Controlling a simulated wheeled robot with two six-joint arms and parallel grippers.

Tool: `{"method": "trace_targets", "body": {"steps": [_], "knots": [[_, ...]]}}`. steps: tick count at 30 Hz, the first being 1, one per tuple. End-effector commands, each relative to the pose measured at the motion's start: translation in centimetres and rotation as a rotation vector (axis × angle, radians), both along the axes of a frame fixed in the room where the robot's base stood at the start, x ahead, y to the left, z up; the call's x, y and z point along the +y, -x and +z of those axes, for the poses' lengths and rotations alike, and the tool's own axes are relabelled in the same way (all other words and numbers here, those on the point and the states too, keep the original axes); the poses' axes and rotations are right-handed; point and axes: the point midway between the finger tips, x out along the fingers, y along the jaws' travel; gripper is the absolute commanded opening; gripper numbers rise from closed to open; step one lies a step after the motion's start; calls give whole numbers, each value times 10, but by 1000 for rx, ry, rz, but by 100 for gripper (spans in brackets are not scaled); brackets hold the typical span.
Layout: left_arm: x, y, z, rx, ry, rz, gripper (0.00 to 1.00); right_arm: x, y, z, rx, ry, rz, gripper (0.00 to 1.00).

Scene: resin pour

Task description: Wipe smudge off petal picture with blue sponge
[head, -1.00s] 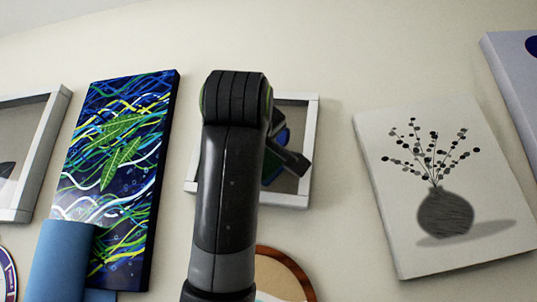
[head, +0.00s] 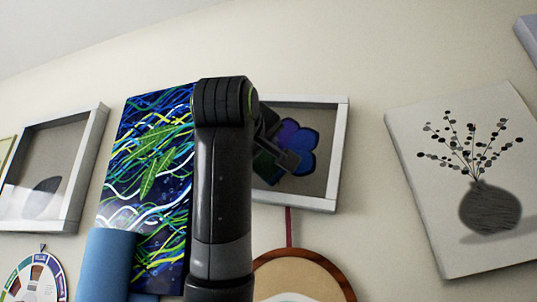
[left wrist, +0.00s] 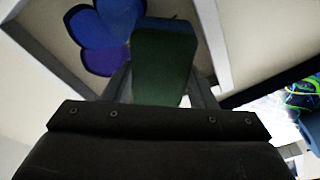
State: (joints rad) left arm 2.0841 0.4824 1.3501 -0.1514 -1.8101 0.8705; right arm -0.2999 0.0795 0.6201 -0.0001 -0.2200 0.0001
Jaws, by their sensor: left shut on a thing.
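The petal picture (head: 337,170) is a white-framed box with blue and purple petals on a grey-beige ground, hanging on the wall behind my left arm. Its frame and petals also show in the left wrist view (left wrist: 44,62). My left gripper (head: 284,152) is in front of the picture's lower left part. In the left wrist view it is shut on the sponge (left wrist: 160,72), which has a dark green side and a blue far layer. I cannot tell whether the sponge touches the picture. No smudge can be made out. My right gripper is out of view.
A swirly blue-green canvas with leaves (head: 140,215) hangs just left, partly behind my arm. A vase picture (head: 435,215) hangs right. Another white-framed picture (head: 75,190) hangs far left. A blue roll (head: 105,265) and a round wooden-rimmed piece (head: 335,268) are below.

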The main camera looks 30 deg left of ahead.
Motion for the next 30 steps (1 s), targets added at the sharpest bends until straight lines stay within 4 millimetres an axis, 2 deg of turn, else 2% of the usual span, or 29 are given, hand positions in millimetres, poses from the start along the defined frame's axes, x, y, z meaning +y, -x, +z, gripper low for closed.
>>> {"method": "trace_targets", "body": {"steps": [6, 13, 30], "knots": [[19, 2, 2, 2, 2, 4, 33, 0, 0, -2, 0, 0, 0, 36], [18, 4, 8, 2, 1, 2, 33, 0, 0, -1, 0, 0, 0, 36], [-20, -3, 1, 2, 0, -1, 33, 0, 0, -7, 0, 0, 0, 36]]}}
